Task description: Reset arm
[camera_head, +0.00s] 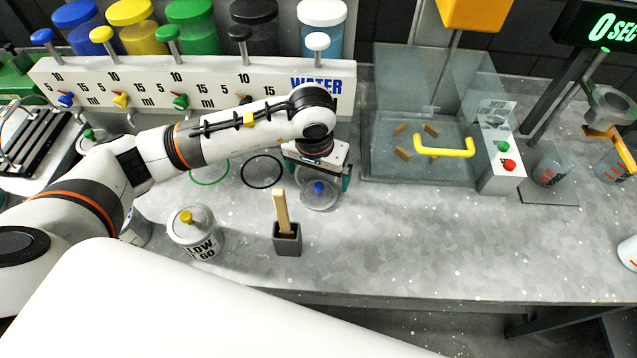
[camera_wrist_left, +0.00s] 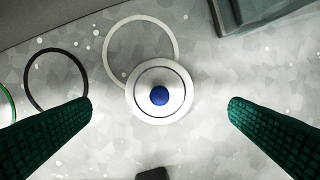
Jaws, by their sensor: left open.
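My left arm reaches in from the left. My left gripper (camera_head: 318,172) is open, with its two green fingers spread wide, above a pail with a blue knob (camera_head: 318,196). In the left wrist view the pail's round pale lid (camera_wrist_left: 135,96) lies between the fingers (camera_wrist_left: 160,104), with clear gaps on both sides. Nothing is held. The pail's lower part is hidden from above. My right gripper is not in view.
A pail with a yellow knob (camera_head: 195,238) and a dark holder with a wooden stick (camera_head: 287,240) stand at the front. A clear box with a yellow handle (camera_head: 443,147) is right. A dispenser row (camera_head: 200,85) lines the back.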

